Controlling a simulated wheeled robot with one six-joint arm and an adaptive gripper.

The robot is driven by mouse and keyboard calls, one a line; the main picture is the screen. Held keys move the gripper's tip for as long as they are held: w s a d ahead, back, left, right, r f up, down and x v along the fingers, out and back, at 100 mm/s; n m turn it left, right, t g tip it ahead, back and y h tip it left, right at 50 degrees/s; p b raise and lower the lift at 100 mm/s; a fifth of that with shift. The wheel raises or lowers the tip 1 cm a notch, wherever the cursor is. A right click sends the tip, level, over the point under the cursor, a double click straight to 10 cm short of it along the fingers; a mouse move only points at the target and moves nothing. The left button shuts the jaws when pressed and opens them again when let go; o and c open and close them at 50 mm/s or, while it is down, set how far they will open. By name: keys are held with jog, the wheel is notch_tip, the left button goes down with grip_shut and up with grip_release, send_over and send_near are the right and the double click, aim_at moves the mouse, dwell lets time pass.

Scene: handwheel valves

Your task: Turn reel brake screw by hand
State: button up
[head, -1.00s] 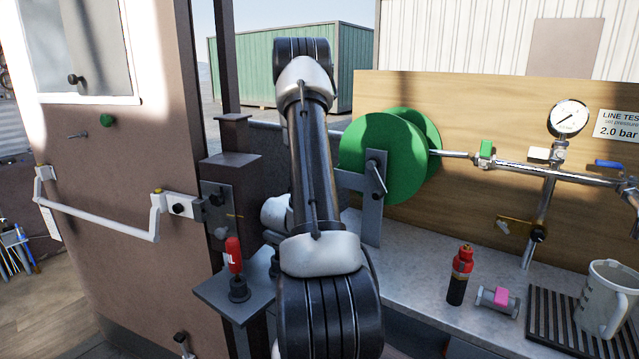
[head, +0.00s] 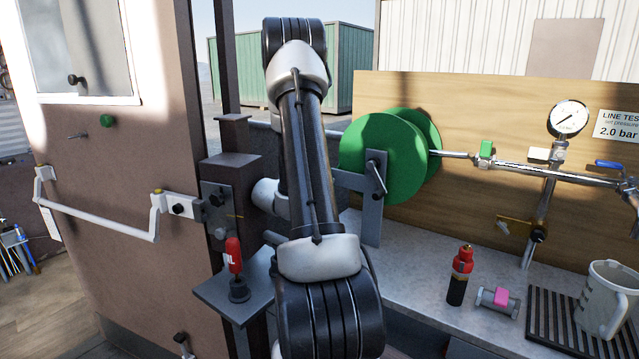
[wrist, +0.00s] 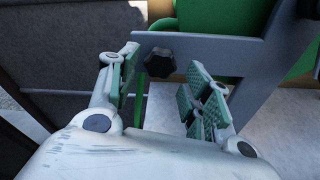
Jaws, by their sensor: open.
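The reel brake screw (wrist: 159,63) is a small black lobed knob on the grey reel bracket (wrist: 215,52) in the wrist view. My gripper (wrist: 162,76) is open, with its green-padded fingers on either side of the knob's place in the picture. The knob shows between and just beyond the fingertips; I cannot tell whether they touch it. The green reel (head: 382,155) stands on its grey bracket at the back of the bench in the head view. There my arm hides the screw and the gripper fingers.
The grey bench (head: 420,262) carries a black-and-red bottle (head: 459,277), a small pink-marked fitting (head: 497,301) and a jug (head: 607,302). A pipe with a gauge (head: 569,118) runs along the wooden board. A red-handled item (head: 233,256) stands on a shelf left of my arm.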

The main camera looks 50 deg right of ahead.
jog(key=shift+d, duration=0.1)
jog(key=shift+d, duration=0.9)
jog(key=shift+c, duration=0.3)
jog(key=c, duration=0.7)
